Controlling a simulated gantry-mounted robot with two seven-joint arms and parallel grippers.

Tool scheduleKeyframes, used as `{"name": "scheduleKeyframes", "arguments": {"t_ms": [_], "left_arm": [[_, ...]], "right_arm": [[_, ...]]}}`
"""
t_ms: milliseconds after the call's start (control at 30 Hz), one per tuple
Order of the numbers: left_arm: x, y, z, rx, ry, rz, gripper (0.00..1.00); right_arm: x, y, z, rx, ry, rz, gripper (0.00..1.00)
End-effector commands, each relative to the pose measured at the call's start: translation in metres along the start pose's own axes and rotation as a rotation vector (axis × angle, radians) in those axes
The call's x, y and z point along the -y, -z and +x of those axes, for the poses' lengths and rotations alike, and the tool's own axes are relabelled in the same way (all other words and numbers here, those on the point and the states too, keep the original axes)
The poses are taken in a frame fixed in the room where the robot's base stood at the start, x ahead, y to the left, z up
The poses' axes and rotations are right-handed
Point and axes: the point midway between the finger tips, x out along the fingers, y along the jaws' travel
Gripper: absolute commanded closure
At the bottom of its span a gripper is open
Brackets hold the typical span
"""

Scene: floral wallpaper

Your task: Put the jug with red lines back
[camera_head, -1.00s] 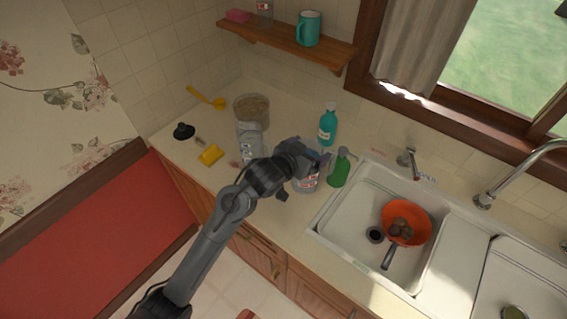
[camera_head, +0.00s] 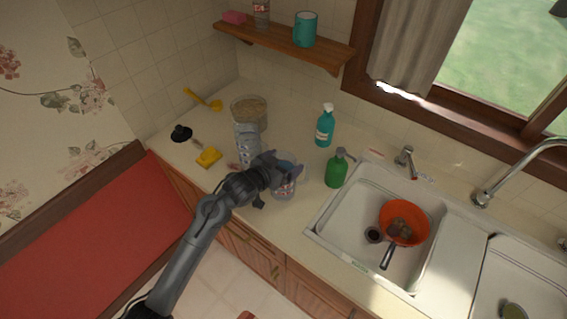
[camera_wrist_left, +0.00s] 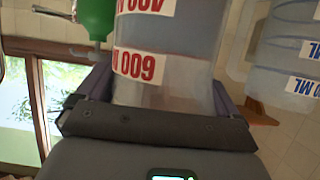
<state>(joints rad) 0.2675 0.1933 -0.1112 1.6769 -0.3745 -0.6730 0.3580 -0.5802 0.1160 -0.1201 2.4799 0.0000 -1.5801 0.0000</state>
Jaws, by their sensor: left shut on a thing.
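The clear jug with red lines (camera_head: 284,190) shows on the counter side of my left gripper (camera_head: 277,172) in the head view, partly hidden by it. In the left wrist view the jug (camera_wrist_left: 165,75) stands between the two fingers, with red figures on white labels. My left gripper (camera_wrist_left: 160,95) is shut on it. I cannot tell whether its base touches the counter. A second clear jug, with blue figures (camera_wrist_left: 285,62), is close beside it; in the head view this jug (camera_head: 247,143) stands just behind and left. My right gripper is not in view.
A grain canister (camera_head: 250,107) stands behind the jugs. A yellow sponge (camera_head: 209,157) lies left. A wooden shelf (camera_head: 285,42) hangs above.

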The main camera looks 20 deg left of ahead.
Motion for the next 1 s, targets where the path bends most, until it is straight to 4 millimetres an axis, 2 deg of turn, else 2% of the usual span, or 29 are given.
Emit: {"name": "scheduleKeyframes", "arguments": {"t_ms": [433,467,500,800,1000], "left_arm": [[0.000,-0.002,0.002,-0.007,0.001,0.000,0.91],[0.000,-0.004,0.002,-0.001,0.001,0.000,0.03],[0.000,-0.004,0.002,-0.002,0.001,0.000,0.00],[0.000,-0.001,0.001,-0.002,0.001,0.000,0.00],[0.001,-0.001,-0.020,-0.002,0.002,0.000,0.00]], "right_arm": [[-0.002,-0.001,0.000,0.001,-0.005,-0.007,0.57],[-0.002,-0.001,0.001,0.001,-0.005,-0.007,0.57],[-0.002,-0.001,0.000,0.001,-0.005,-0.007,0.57],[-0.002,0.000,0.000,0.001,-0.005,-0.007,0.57],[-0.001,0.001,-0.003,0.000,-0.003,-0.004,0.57]]}}
